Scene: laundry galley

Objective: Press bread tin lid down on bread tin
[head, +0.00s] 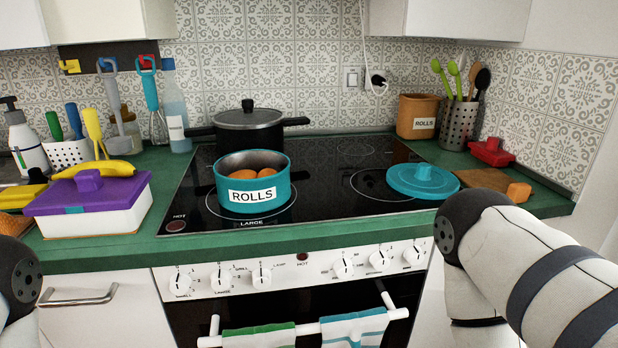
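A white rectangular tin (98,222) stands on the green counter at the left. Its purple lid (88,193), with a block handle, rests on top, looks slightly skewed and overhangs the front. I cannot tell how firmly it sits. A teal round pot (253,195) labelled ROLLS stands open on the hob with rolls (262,173) inside. A teal round lid (422,180) lies apart on the hob's right side. No label marks either container as the bread tin. Parts of both my arms show at the lower left and right edges; neither gripper is in view.
A black lidded pot (248,129) stands behind the teal pot. A banana (97,168), utensils and bottles crowd behind the white tin. A red lidded box (491,152), wooden board (482,179) and terracotta canister (416,117) are at the right. The hob's front middle is clear.

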